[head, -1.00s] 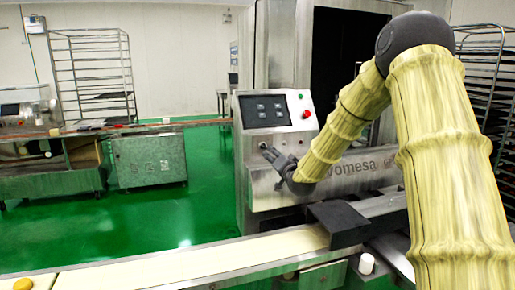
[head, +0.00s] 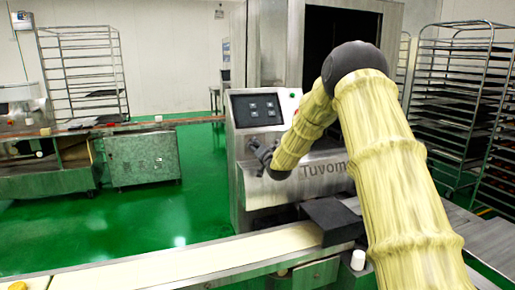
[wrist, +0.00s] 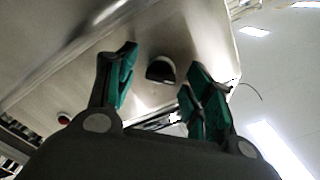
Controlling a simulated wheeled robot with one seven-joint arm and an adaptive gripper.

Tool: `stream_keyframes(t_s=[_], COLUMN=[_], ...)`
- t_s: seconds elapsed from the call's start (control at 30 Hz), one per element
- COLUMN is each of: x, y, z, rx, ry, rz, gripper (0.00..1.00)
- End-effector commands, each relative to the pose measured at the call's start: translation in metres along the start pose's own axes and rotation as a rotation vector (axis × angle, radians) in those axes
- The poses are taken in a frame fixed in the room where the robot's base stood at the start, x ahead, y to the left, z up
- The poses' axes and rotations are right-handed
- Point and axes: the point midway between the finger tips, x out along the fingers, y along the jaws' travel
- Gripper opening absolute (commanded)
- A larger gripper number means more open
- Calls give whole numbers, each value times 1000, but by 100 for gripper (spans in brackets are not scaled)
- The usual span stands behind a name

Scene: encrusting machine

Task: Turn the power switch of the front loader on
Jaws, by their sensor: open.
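The front loader is the steel machine (head: 270,195) with a sloped control face. My gripper (head: 253,146) reaches the lower left of the control face. In the wrist view its green-padded fingers (wrist: 161,66) are open, one on each side of the knob in the picture. I cannot tell whether they touch it or how far it is. The switch's setting is not readable.
A dark screen (head: 257,108) with several buttons sits above the gripper. A red button (wrist: 63,118) shows in the wrist view. A pale conveyor belt (head: 180,262) crosses the front. Racks (head: 455,105) stand at the right.

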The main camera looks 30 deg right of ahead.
Motion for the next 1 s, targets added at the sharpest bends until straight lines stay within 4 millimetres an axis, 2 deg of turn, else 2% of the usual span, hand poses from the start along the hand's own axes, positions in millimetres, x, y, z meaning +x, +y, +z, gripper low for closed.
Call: stream_keyframes(t_s=[0.33,0.37,0.6,1.0], x=[3,3,3,3], y=[0,0,0,2], z=[0,0,0,0], rx=[0,0,0,62], ry=[0,0,0,1], rz=[0,0,0,1], gripper=[52,48,6,6])
